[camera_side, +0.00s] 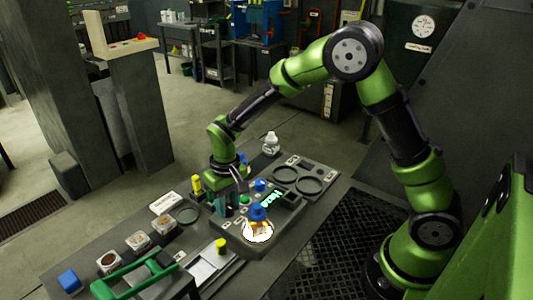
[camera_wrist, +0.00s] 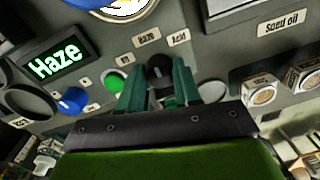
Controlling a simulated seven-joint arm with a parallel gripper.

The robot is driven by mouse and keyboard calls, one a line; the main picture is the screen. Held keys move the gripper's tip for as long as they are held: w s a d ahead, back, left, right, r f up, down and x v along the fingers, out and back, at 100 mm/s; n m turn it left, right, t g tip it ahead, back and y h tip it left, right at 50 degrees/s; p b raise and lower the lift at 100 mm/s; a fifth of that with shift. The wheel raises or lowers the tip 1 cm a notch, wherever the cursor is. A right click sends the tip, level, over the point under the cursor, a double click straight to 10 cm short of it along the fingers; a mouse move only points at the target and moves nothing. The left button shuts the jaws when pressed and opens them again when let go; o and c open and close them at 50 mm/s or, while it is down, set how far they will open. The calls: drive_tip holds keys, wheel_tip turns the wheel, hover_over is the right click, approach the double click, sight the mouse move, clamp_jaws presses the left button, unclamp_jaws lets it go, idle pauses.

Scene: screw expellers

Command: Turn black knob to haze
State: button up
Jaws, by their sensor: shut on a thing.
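The black knob (camera_wrist: 160,68) sits on the grey panel in the wrist view, just below the labels Haze (camera_wrist: 146,38) and Acid (camera_wrist: 179,40). My gripper (camera_wrist: 158,82) has its two green fingers shut on the knob from both sides. Which way the knob points is hard to tell. The display (camera_wrist: 55,61) shows "Haze" in green letters. In the side view my gripper (camera_side: 230,205) reaches down to the panel, and the knob is hidden there. The display also shows in the side view (camera_side: 284,200).
A green button (camera_wrist: 113,82) and a blue knob (camera_wrist: 71,100) are left of my gripper. Sample jars (camera_wrist: 262,92) stand right under a "Seed oil" label (camera_wrist: 283,24).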

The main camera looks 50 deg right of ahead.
sight(230, 204)
drive_tip(key=o, duration=1)
drive_tip(key=shift+o, duration=0.2)
wheel_tip(230, 204, up, 17)
drive_tip(key=shift+d, duration=0.4)
drive_tip(key=s+d+r+t, duration=0.1)
drive_tip(key=s+t, duration=0.1)
drive_tip(key=s, duration=0.4)
drive_tip(key=s+d+r+m+t+y, duration=0.1)
drive_tip(key=s+d+t, duration=0.1)
drive_tip(key=s, duration=0.4)
drive_tip(key=s+d+r+t, duration=0.1)
drive_tip(key=s+t, duration=0.2)
drive_tip(key=s, duration=0.3)
drive_tip(key=shift+s+d+r+m, duration=0.15)
drive_tip(key=shift+d+r+m, duration=0.15)
drive_tip(key=shift+d+m, duration=0.1)
